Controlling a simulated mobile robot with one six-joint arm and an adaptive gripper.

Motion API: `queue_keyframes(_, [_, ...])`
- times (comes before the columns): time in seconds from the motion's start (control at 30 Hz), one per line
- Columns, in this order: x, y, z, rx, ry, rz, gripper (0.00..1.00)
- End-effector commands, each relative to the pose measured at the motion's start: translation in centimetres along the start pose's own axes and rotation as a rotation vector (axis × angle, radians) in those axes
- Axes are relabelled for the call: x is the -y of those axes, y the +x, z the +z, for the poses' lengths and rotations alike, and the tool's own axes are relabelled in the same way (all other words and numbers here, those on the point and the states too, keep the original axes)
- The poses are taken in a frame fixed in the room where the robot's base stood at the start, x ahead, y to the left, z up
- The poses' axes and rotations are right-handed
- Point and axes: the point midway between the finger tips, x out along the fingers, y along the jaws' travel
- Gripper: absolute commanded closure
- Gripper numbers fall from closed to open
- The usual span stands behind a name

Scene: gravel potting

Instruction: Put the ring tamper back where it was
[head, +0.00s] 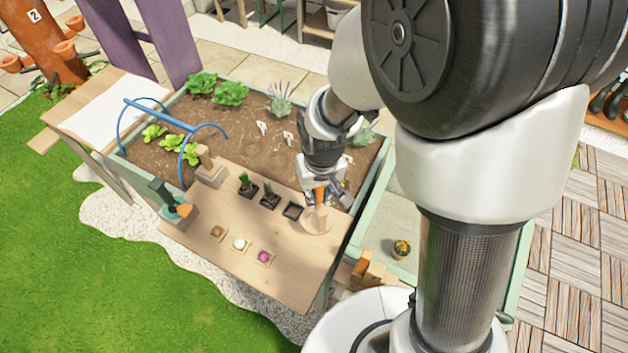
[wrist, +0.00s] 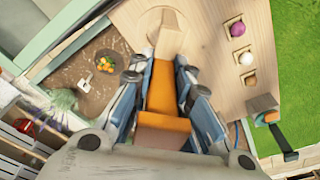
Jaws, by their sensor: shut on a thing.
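My gripper (head: 322,188) is over the right part of the wooden table, fingers pointing down. It is shut on the ring tamper, whose orange handle (wrist: 162,90) lies between the blue-grey fingers in the wrist view. The tamper's pale wooden part (wrist: 170,44) extends past the fingertips; the orange also shows in the head view (head: 320,194). A pale round patch (head: 316,223) is on the table just below the tamper; it also shows in the wrist view (wrist: 168,18). I cannot tell whether the tamper touches it. The tamper's lower end is partly hidden.
A square black pot (head: 292,211) and two potted plants (head: 258,195) stand left of my gripper. Brown, white and magenta balls (head: 240,244) sit on small squares near the front. A wooden block (head: 210,168) and a dark-handled tool (head: 172,202) are at the left. The planter (head: 240,130) lies behind.

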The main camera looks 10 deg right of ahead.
Motion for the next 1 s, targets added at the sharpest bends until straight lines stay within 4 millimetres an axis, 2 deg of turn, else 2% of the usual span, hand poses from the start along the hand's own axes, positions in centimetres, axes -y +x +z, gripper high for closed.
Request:
queue_keyframes(0.03, [0.0,1.7,0.3,0.004,0.000,0.000,1.00])
queue_keyframes(0.1, [0.0,3.0,0.4,0.003,0.000,0.000,1.00])
queue_keyframes(0.4, [0.0,5.3,0.7,0.001,0.000,0.000,1.00])
queue_keyframes(0.6, [0.0,8.4,1.1,0.003,0.000,0.000,1.00])
queue_keyframes(1.0, [0.0,9.1,1.1,-0.001,0.000,0.000,1.00])
